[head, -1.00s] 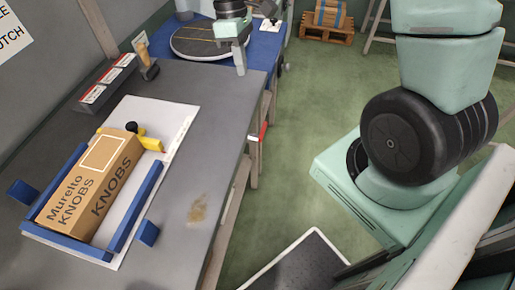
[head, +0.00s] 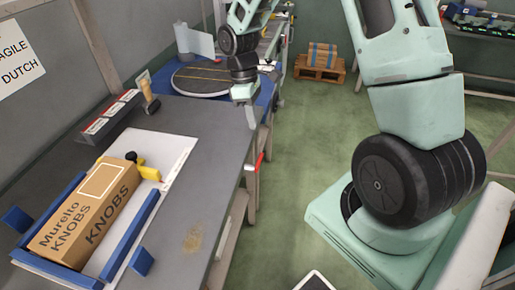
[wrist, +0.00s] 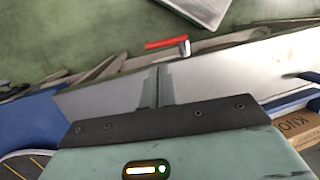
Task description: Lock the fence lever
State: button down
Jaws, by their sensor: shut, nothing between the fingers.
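A red-handled lever (head: 260,160) sticks out from the side edge of the grey table; it also shows in the wrist view (wrist: 166,43), beyond the fingertips. A yellow piece (head: 147,172) with a black knob (head: 139,161) sits at the far end of a cardboard box, by the blue fence bars (head: 130,236). I cannot tell for sure which of the two is the fence lever. My gripper (head: 250,118) is shut and empty at the table's far right corner, apart from the red lever. Its fingers (wrist: 158,88) show in the wrist view.
The box marked KNOBS (head: 86,213) lies between the blue bars on a white sheet (head: 171,147). A dark holder with labels (head: 111,117) and a stamp (head: 150,95) stand behind. A round turntable (head: 205,80) is on the blue table.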

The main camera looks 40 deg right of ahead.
aim_at(259, 158)
jog(key=x, duration=0.9)
jog(key=shift+s+f, duration=0.1)
jog(key=shift+f, duration=0.3)
jog(key=shift+f+p, duration=0.3)
jog(key=shift+p, duration=0.05)
jog(key=shift+d+f, duration=0.2)
jog(key=shift+f, duration=1.4)
